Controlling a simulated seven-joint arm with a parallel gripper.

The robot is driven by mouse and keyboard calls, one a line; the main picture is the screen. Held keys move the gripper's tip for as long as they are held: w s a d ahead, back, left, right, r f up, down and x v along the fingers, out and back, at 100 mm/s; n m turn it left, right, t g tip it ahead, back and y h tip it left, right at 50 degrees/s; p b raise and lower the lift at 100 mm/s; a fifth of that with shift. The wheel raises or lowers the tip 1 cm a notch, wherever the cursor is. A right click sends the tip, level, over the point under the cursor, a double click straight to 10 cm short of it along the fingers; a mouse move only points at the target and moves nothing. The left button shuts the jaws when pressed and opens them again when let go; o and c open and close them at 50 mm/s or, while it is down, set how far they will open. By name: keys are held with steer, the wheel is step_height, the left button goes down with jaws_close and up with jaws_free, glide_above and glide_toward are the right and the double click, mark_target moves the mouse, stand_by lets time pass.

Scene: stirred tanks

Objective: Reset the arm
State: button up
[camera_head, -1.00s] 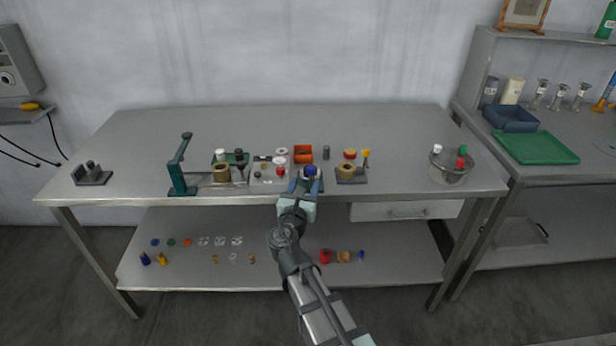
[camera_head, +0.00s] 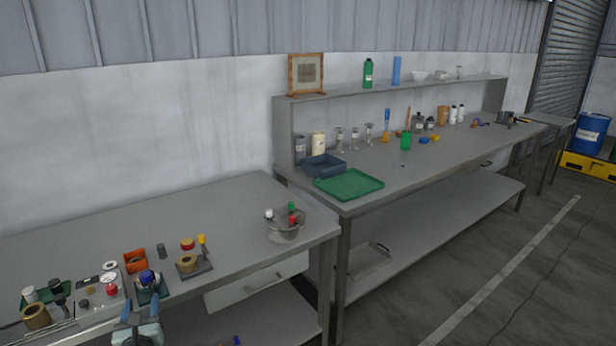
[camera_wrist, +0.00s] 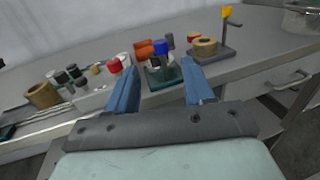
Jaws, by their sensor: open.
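My gripper (camera_head: 140,318) is at the front edge of the metal table (camera_head: 215,215), at the bottom left of the head view. In the wrist view my gripper (camera_wrist: 157,78) shows two blue fingers spread apart with nothing held between them. Beyond the fingertips stands a small dark green holder (camera_wrist: 163,77) with a blue-capped item (camera_wrist: 161,48) in it. The same blue-capped item (camera_head: 147,277) shows just past my fingers in the head view. Most of my arm is out of the head view.
On the table are an orange bin (camera_head: 135,261), a tan ring on a stand (camera_head: 188,264), a red-capped item (camera_wrist: 115,66) and a clear bowl (camera_head: 285,229) with capped items. A second bench with a green tray (camera_head: 349,185) stands to the right. The table's back is clear.

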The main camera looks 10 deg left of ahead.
steer(key=s+d+f+m+g+h, duration=0.3)
steer(key=d+f+m+g+h, duration=0.25)
steer(key=d+f+m, duration=0.85)
steer(key=s+d+f+m+g+h, duration=0.3)
steer(key=d+f+m+g+h, duration=0.3)
steer(key=d+f+m, duration=0.75)
steer(key=s+d+f+m+g, duration=0.3)
steer(key=d+f, duration=0.5)
steer(key=d, duration=0.4)
steer(key=s+d+f+m+g+y, duration=0.1)
steer(key=s+d+f+m+g, duration=0.3)
steer(key=d, duration=0.9)
steer(key=s+d+f+m+g+y, duration=0.1)
steer(key=s+d+f+m+g, duration=0.2)
steer(key=d+f, duration=0.9)
steer(key=shift+s+d+f+m+g, duration=0.25)
steer(key=shift+s+d+m+g, duration=0.1)
steer(key=shift+s+m, duration=1.7)
steer(key=shift+w, duration=0.2)
